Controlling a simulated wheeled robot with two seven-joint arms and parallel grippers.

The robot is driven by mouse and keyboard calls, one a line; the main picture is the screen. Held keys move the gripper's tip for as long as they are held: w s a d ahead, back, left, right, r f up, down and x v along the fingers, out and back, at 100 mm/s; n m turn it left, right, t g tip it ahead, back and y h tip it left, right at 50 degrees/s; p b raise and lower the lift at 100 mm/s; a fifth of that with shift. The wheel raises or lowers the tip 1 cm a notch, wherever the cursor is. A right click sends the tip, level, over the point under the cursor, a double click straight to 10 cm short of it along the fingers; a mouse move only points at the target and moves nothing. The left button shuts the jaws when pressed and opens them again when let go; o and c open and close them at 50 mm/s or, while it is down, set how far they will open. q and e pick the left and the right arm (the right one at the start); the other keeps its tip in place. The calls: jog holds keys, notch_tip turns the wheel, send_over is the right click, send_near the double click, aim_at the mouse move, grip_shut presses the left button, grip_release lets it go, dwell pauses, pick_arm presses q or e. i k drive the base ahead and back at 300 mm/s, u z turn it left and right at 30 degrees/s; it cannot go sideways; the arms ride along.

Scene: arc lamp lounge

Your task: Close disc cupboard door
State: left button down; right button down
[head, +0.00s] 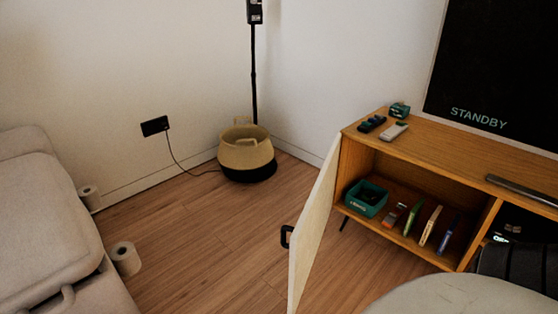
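The disc cupboard is the left compartment of a low wooden cabinet (460,160) on the right of the head view. Its pale door (312,232) stands wide open, hinged at the cabinet's left end and swung out toward me. A dark handle (286,237) sits on the door's left face, near the free edge. Inside the compartment stand several thin disc cases (430,226) and a green box (366,198). Neither of my grippers shows in this view.
A woven basket (247,153) stands in the corner by a black pole (254,75). A grey sofa (50,230) is on the left, with paper rolls (125,259) beside it. A round pale surface (460,297) is at front right.

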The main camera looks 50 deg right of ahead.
aim_at(305, 238)
jog(key=z, duration=0.85)
jog(key=i, duration=0.9)
jog(key=z, duration=1)
